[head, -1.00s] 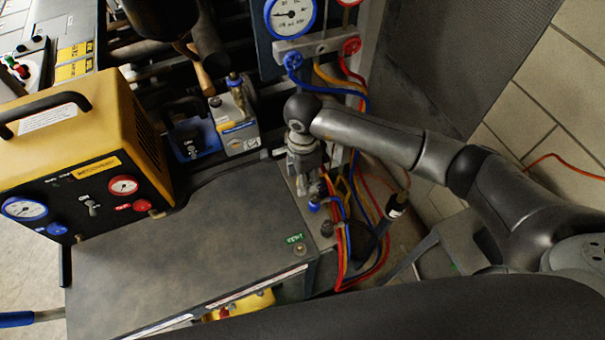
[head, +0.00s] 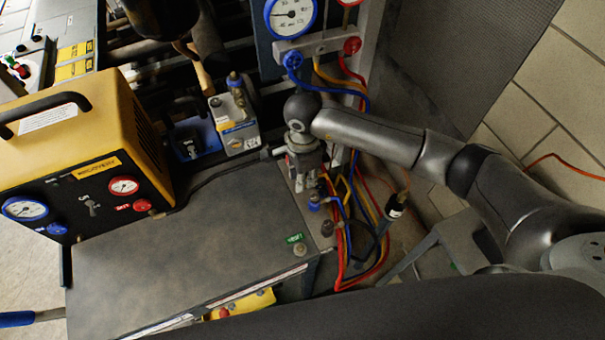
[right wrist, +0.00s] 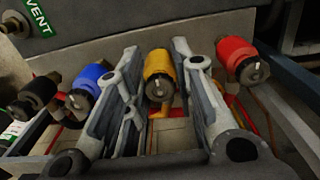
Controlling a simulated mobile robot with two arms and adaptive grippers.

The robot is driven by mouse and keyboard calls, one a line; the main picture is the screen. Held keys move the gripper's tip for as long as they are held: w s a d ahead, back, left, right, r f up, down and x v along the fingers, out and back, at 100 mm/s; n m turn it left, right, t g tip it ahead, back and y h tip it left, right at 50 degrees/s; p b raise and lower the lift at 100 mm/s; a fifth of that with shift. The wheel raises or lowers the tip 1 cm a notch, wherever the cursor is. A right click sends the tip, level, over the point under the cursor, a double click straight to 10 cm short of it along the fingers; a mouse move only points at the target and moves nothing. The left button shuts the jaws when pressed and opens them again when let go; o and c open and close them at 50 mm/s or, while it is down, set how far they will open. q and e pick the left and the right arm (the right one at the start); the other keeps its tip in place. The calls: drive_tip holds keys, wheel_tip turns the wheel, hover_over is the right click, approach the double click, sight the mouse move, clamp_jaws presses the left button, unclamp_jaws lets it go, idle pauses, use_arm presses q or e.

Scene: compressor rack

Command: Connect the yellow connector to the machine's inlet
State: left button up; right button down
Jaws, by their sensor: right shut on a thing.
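The yellow connector (right wrist: 158,75) sits between the fingers of my right gripper (right wrist: 156,100) in the right wrist view, in a row with other coloured connectors on a grey panel. My right gripper is shut on it. In the head view my right gripper (head: 304,168) points down at the right end of the grey bench and hides the yellow connector. The yellow and black recovery machine (head: 85,150) stands at the left, with a blue knob (head: 57,229) and a red knob (head: 141,205) on its front. I cannot tell which port is its inlet. My left gripper is not in view.
A blue connector (right wrist: 92,82) and a black one (right wrist: 38,92) are left of the fingers, a red one (right wrist: 240,60) right. Coloured hoses (head: 345,245) hang beside the bench. The bench top (head: 200,245) is clear. A gauge manifold (head: 318,45) stands behind.

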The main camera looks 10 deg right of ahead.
drive_tip(key=shift+r, duration=0.25)
drive_tip(key=shift+r+p, duration=1.7)
drive_tip(key=shift+r, duration=1.7)
